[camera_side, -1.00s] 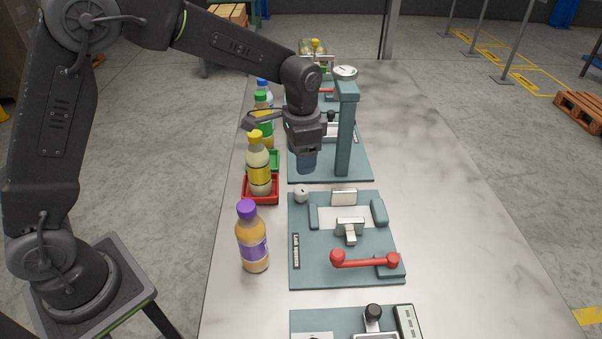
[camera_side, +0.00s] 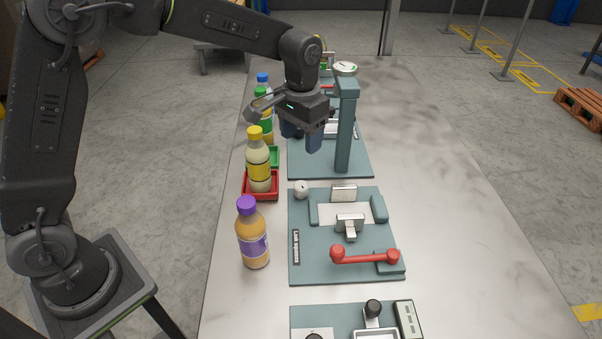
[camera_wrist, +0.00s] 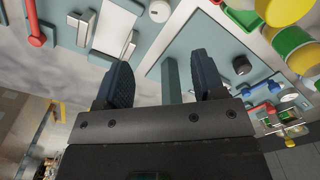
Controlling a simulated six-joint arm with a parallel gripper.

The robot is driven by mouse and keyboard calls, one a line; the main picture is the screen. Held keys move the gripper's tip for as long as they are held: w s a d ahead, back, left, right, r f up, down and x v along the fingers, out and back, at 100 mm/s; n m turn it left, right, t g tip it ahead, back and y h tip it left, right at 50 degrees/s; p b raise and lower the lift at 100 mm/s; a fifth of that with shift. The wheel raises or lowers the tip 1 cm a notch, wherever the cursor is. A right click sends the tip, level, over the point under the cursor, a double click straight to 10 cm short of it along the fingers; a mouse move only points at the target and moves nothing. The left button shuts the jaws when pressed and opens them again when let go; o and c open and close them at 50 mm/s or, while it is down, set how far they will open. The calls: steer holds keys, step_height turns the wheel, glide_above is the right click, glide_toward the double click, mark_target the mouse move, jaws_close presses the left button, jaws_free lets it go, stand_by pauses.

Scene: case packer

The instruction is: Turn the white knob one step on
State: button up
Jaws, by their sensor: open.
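The white knob (camera_side: 301,190) is a small round knob on the upper left corner of a teal fixture plate (camera_side: 310,262). In the wrist view the knob (camera_wrist: 160,11) shows at the top edge, above and between the fingers. My gripper (camera_side: 303,138) is open and empty, with dark blue fingers. It hangs in the air above the plate behind, farther from the side camera than the knob and clear of it. In the wrist view both fingertips of my gripper (camera_wrist: 162,76) are apart with nothing between them.
A teal post (camera_side: 345,130) stands just right of my gripper. A yellow-capped bottle (camera_side: 258,165) in a red tray (camera_side: 262,197) and a purple-capped bottle (camera_side: 252,237) stand left of the knob. A red handle (camera_side: 365,258) lies on the knob's plate. The table's right side is clear.

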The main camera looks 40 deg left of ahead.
mark_target(301, 184)
step_height(301, 184, down, 14)
steer(key=n, duration=0.5)
steer(key=shift+a, duration=0.1)
steer(key=shift+c, duration=0.2)
